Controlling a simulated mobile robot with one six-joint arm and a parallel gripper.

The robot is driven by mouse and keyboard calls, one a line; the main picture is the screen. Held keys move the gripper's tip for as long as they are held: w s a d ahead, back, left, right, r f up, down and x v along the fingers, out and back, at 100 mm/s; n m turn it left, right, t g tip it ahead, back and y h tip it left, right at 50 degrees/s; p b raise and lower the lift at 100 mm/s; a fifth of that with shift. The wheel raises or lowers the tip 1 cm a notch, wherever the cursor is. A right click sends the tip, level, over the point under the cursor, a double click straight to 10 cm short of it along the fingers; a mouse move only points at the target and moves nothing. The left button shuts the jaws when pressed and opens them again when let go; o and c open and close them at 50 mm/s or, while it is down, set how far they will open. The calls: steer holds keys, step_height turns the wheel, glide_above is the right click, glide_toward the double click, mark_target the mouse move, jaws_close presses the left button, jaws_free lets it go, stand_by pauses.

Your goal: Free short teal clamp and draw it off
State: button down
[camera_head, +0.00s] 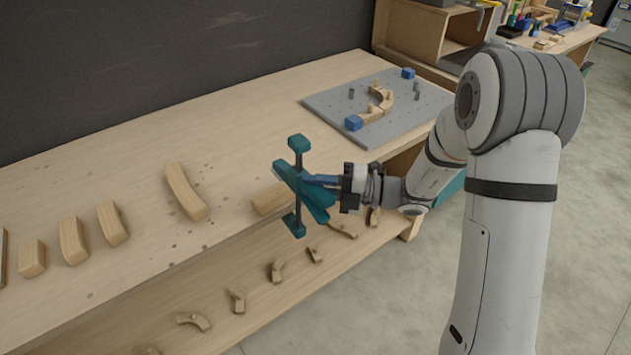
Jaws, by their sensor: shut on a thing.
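The short teal clamp (290,172) is in the middle of the head view, with a dark bar and teal blocks at its upper and lower ends. My gripper (313,181) reaches in from the right and is shut on the clamp. The clamp appears held in the air in front of the bench edge, with its bar close to upright and slightly tilted. The gripper's fingertips overlap the clamp's teal body, so the exact contact is hard to see. The clamp partly covers the wooden pieces behind it.
A grey perforated board (325,108) on the bench (130,150) carries curved wooden parts (377,102), a blue block (354,122) and grey pegs. Several wooden blocks (185,191) lie along the bench. A lower shelf (260,310) holds small curved pieces. A dark wall stands behind.

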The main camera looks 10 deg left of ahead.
steer(key=s+d+p, duration=0.3)
steer(key=s+d, duration=0.6)
steer(key=d, duration=0.1)
steer(key=shift+d+p, duration=0.3)
steer(key=shift+p, duration=0.1)
stand_by(1.1)
steer(key=shift+s, duration=0.1)
